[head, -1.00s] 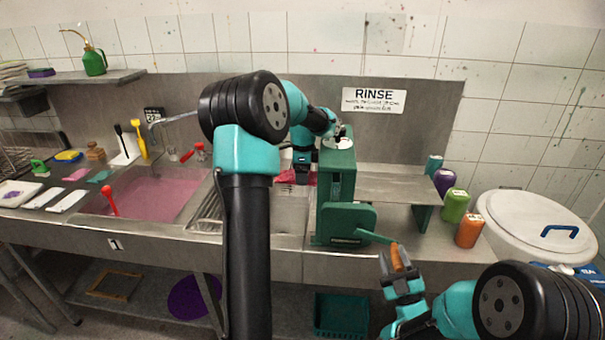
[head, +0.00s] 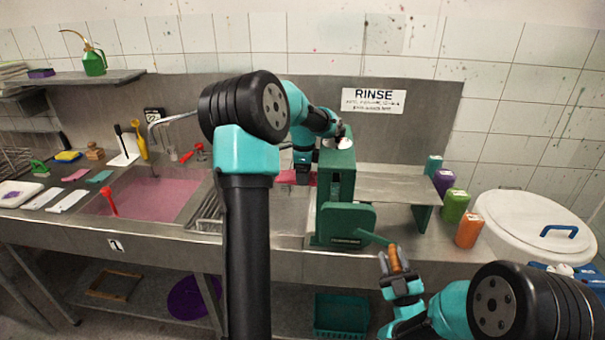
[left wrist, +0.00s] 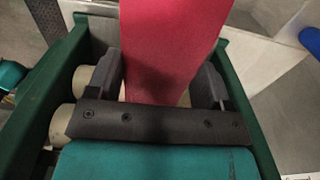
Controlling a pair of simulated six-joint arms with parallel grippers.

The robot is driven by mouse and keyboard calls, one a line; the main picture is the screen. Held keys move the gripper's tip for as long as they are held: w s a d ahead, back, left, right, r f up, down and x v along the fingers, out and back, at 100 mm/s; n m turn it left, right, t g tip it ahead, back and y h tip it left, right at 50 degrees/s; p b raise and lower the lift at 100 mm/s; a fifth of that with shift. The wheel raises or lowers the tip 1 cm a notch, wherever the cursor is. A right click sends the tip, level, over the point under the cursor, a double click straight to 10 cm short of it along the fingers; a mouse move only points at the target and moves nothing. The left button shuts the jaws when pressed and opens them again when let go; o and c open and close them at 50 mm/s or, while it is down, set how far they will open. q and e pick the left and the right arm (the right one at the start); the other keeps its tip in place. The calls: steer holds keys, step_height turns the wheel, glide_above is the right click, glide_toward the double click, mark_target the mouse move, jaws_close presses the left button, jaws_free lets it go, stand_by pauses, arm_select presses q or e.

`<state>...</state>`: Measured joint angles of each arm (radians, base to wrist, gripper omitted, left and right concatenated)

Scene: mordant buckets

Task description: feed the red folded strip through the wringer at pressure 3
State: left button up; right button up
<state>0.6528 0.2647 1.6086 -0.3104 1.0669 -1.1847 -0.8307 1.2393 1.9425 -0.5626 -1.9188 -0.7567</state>
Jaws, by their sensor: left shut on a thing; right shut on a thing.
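The green wringer (head: 336,185) stands on the counter right of the sink, with a crank arm (head: 372,237) at its front. The red strip (head: 284,177) lies at the wringer's left side, partly hidden by my left arm. In the left wrist view the red strip (left wrist: 172,40) runs between the fingers of my left gripper (left wrist: 158,80), which is shut on it beside the wringer's pale rollers (left wrist: 60,122). It also shows in the head view (head: 303,178). My right gripper (head: 398,272) is shut on the orange-brown crank handle (head: 396,258). The pressure setting is not readable.
A sink of pink liquid (head: 150,198) lies to the left. A raised metal shelf (head: 385,188) extends right of the wringer. Coloured jars (head: 468,231) and a white lidded bucket (head: 530,225) stand at the right.

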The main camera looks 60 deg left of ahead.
arm_select(q)
steer(key=shift+w+d+f, duration=0.1)
steer(key=shift+w, duration=0.2)
arm_select(e)
steer(key=shift+o, duration=1.1)
steer(key=shift+s+a+f+m+t, duration=0.3)
steer(key=shift+s+f+m+t, duration=0.25)
steer(key=shift+m, duration=0.45)
steer(key=shift+w+f+t, duration=0.15)
steer(key=shift+t, duration=0.2)
arm_select(q)
steer(key=shift+w+d, duration=0.1)
arm_select(e)
steer(key=shift+o, duration=0.2)
steer(key=shift+a+f, duration=0.1)
